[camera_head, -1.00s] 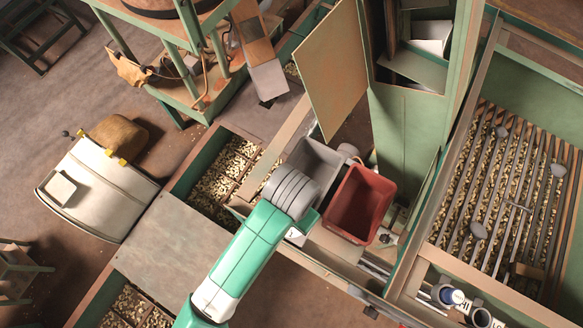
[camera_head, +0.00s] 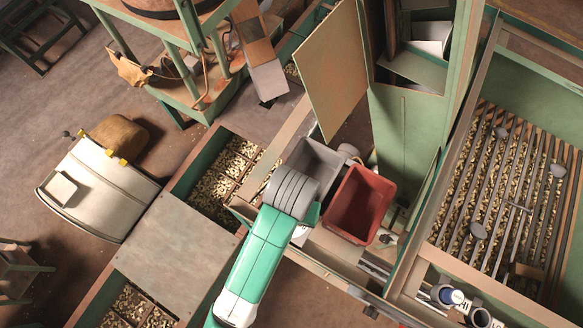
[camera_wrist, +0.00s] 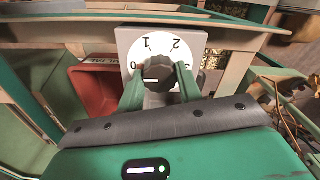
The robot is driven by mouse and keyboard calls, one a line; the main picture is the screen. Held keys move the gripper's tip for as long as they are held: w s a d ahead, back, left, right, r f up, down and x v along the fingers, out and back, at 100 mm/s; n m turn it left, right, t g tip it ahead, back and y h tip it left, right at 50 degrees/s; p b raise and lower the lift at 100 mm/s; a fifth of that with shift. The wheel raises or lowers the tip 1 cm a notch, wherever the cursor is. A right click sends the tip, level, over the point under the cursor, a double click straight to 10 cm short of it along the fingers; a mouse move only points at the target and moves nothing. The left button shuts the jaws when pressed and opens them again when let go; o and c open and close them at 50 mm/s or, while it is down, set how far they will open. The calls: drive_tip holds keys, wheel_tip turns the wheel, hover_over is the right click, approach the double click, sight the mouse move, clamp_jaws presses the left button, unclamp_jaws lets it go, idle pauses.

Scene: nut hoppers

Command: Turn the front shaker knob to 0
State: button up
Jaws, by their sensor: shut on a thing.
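In the wrist view, a dark round shaker knob (camera_wrist: 157,83) sits on a white dial (camera_wrist: 160,47) marked 0, 1, 2 and 3. The 0 is at the dial's left, the 1 and 2 along the top, and the 3 at the right, partly hidden. The knob's white line points left, close to the 0; I cannot tell whether it lines up exactly. My gripper (camera_wrist: 159,78) has its green fingers on either side of the knob, shut on it. In the head view my own arm hides the knob and my fingers.
A red bin (camera_head: 360,205) and a grey bin (camera_head: 313,165) stand close beside my wrist. A tall green cabinet (camera_head: 405,140) rises behind them. A nut bed with grey bars (camera_head: 505,190) lies at the right. Open floor (camera_head: 60,100) is at the left.

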drive_tip(key=o, duration=1)
wheel_tip(320, 180, up, 8)
drive_tip(key=shift+f+p, duration=0.1)
drive_tip(key=shift+p, duration=0.7)
